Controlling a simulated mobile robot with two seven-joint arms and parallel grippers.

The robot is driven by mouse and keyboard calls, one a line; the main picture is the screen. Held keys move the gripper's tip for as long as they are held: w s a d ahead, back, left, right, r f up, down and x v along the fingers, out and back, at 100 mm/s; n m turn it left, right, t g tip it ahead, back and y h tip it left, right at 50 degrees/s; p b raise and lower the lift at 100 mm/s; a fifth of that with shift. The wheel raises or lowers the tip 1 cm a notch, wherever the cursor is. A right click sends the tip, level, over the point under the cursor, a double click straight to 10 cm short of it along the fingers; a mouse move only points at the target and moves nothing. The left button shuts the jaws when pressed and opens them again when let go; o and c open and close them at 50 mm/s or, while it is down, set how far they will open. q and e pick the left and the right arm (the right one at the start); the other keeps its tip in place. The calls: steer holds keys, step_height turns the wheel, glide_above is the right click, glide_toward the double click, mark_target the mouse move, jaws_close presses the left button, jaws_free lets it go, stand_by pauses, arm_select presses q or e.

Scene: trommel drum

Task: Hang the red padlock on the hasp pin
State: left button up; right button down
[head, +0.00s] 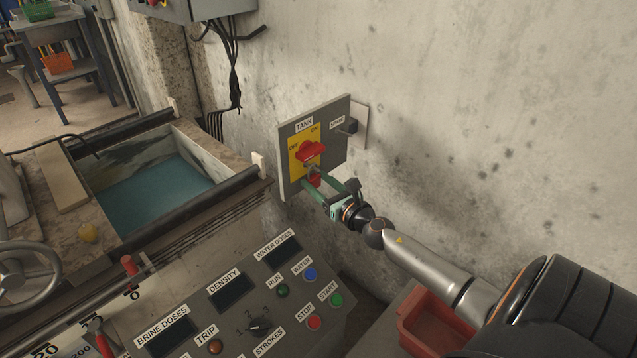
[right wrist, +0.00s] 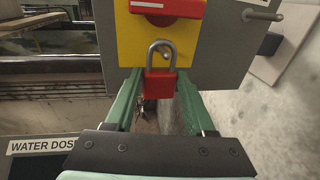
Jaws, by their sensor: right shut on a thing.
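The red padlock (right wrist: 161,88) is upright between the green fingers of my right gripper (head: 314,179), which is shut on its body. Its grey shackle (right wrist: 161,47) points up in front of the yellow plate (right wrist: 185,48) of the tank switch panel (head: 335,145). The red switch handle (head: 311,151) is just above the padlock; it also shows in the right wrist view (right wrist: 165,7). A small grey pin tip (right wrist: 165,49) shows inside the top of the shackle loop. I cannot tell whether the shackle rests on the pin or is only in front of it. My left gripper is not in view.
A control console (head: 235,310) with buttons and displays stands below and left of my right arm. A tank of blue-green liquid (head: 155,200) is at left. A red bin (head: 430,325) is under the arm. The concrete wall (head: 470,100) is close behind the panel.

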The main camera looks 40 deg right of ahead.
stand_by(0.3)
steer(key=shift+c, duration=0.8)
jaws_free()
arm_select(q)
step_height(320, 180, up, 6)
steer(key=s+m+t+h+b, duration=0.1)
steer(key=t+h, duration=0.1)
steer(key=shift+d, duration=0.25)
arm_select(e)
steer(key=s+a, duration=0.1)
steer(key=s, duration=1.1)
steer(key=shift+s+a+r, duration=0.15)
steer(key=shift+s+r, duration=0.05)
steer(key=shift+r, duration=0.15)
